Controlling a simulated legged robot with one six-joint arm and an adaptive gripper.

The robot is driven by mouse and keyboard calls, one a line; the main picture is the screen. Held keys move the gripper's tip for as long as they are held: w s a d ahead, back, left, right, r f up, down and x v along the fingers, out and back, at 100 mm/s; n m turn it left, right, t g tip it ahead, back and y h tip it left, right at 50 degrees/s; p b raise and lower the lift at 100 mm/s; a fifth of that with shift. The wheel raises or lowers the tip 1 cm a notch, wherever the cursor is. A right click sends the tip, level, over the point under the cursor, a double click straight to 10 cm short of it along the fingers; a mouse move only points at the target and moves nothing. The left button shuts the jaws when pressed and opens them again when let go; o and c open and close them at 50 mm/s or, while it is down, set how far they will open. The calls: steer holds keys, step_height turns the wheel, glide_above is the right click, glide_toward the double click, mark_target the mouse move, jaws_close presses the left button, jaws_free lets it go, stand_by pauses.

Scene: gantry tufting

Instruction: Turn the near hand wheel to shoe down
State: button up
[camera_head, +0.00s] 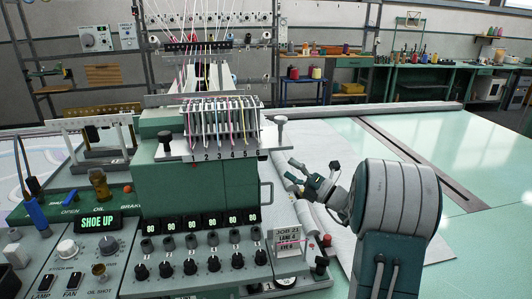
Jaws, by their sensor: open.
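The green tufting head (168,190) stands at the centre, with a lit display (97,222) on its left panel reading SHOE UP. A thin pale loop (271,188) stands out from the right side of the head; it may be a hand wheel seen nearly edge-on, but I cannot tell for sure. My gripper (295,172) is right of the head and of this loop, open and pointing left. It looks empty and apart from the loop. My arm comes in from the lower right.
Several black knobs (190,267) line the front of the head below small lit counters. A silver plate with numbered coloured yarns (222,150) juts out above. The green table (420,140) is mostly clear at right.

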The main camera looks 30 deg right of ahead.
mark_target(267, 154)
steer(key=x, duration=0.8)
steer(key=shift+w+d, duration=0.1)
steer(key=c, duration=0.9)
